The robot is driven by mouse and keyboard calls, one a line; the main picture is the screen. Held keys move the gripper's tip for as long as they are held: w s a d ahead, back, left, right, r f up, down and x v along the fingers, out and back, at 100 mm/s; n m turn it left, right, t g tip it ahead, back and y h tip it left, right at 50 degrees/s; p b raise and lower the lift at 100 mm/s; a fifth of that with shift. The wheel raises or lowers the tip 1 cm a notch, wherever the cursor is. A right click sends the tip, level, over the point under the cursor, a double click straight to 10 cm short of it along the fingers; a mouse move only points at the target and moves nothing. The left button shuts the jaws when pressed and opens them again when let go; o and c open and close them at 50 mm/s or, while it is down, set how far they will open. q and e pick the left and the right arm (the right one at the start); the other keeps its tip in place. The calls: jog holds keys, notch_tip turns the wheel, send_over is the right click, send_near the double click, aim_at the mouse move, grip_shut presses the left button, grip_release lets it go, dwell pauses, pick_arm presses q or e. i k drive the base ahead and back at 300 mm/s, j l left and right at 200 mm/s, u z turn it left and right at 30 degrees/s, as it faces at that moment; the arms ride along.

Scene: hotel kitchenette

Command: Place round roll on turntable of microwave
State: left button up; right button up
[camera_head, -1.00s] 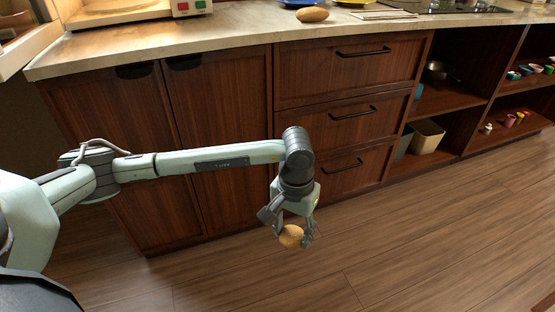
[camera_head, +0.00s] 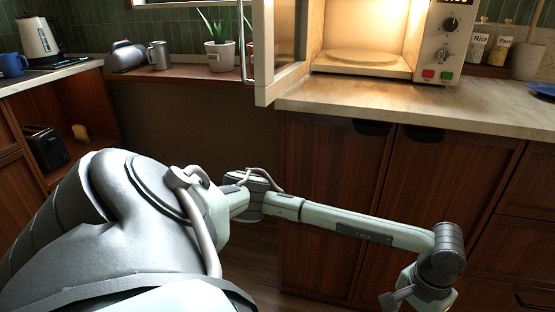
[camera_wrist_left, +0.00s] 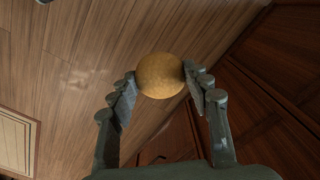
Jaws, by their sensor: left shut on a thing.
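The round roll (camera_wrist_left: 160,75) is golden brown and sits between the two fingers of my left gripper (camera_wrist_left: 163,85) in the left wrist view, above the wooden floor. The gripper is shut on it. My right gripper is out of view.
The counter (camera_head: 370,97) has free room in front of the microwave. Jars (camera_head: 490,48) stand to its right. A potted plant (camera_head: 220,50) and a grey mug (camera_head: 159,55) stand on the shelf behind the open door. Wooden cabinets (camera_head: 330,190) lie behind my arm.

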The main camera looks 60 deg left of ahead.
aim_at(370, 58)
jog(key=j+u, duration=0.15)
jog(key=j, duration=0.6)
jog(key=k+j+u, duration=0.2)
jog(key=j, duration=0.55)
jog(key=i+j+u, duration=0.15)
jog(key=j, duration=0.6)
jog(key=j+u, duration=0.2)
jog(key=j, duration=0.55)
jog(key=i+j+u, duration=0.15)
jog(key=j, duration=0.6)
